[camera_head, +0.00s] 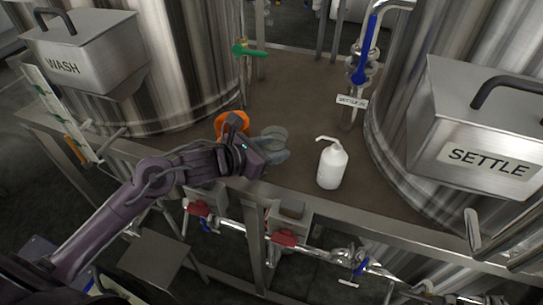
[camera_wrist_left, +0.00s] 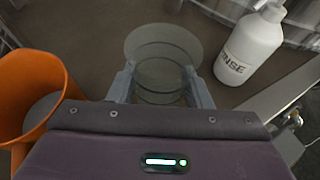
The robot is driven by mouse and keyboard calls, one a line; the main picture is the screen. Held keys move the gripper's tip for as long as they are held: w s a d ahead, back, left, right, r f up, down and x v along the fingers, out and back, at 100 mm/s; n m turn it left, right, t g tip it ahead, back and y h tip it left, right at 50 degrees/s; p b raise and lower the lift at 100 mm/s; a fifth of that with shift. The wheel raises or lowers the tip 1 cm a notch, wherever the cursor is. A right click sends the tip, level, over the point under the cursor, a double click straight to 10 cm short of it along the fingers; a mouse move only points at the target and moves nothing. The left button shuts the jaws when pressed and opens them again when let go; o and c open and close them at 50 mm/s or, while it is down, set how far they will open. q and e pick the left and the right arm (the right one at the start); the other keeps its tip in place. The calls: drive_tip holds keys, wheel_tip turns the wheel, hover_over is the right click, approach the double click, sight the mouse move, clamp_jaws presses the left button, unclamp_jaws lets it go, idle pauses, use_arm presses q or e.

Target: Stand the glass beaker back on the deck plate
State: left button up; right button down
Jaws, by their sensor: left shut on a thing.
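The glass beaker (camera_head: 274,142) is clear and faint, over the brown deck plate (camera_head: 300,90) near its front edge. In the left wrist view the beaker (camera_wrist_left: 163,52) sits between the two fingers. My left gripper (camera_wrist_left: 162,86) is shut on it, one finger on each side. In the head view my left gripper (camera_head: 264,157) reaches in from the left and partly hides the beaker. The beaker looks roughly upright. I cannot tell whether its base touches the deck plate. My right gripper is not in view.
An orange container (camera_head: 231,123) stands just left of the beaker. A white rinse bottle (camera_head: 332,165) stands to the right. The WASH tank (camera_head: 190,60) and SETTLE tank (camera_head: 400,130) flank the deck. A green-handled valve (camera_head: 248,50) is behind. The deck's middle is clear.

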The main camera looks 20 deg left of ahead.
use_arm(q)
wheel_tip(320, 180, down, 3)
drive_tip(key=shift+f, duration=0.1)
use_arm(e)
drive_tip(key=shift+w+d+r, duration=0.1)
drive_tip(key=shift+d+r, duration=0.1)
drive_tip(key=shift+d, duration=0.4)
use_arm(q)
drive_tip(key=shift+f, duration=0.15)
drive_tip(key=o, duration=1)
drive_tip(key=shift+o, duration=0.2)
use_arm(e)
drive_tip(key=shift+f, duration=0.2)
